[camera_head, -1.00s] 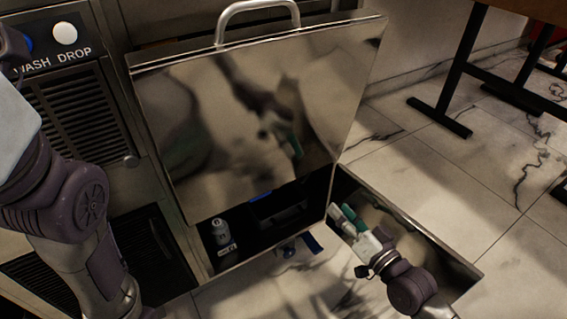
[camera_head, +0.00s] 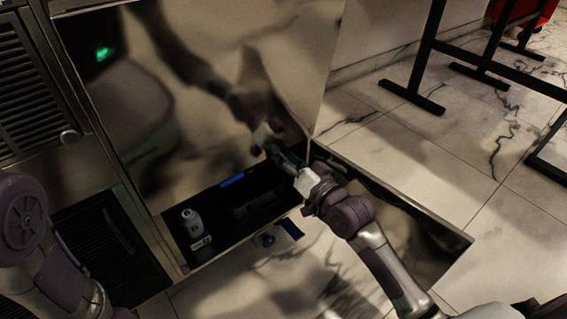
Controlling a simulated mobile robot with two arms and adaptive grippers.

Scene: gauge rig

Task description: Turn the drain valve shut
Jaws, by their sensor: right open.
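A small part with a blue lever (camera_head: 292,229) and a round blue-grey body (camera_head: 265,240) shows just in front of the dark opening, below my right gripper; it looks like the drain valve, but I cannot tell its lever position clearly. My right gripper (camera_head: 280,158) is open and reaches into the right end of the opening under the steel panel. Its fingertips are small and dark here, and I see nothing between them. It is apart from the blue lever. Of my left arm only links show at the left edge; its gripper is out of view.
The raised steel panel (camera_head: 200,90) stands over the dark opening. Inside are a white bottle (camera_head: 192,224) and a blue strip (camera_head: 232,180). A metal-rimmed bay extends right, under my right arm. Louvred grilles (camera_head: 38,85) are left. Marble floor (camera_head: 400,150) and black table legs lie right.

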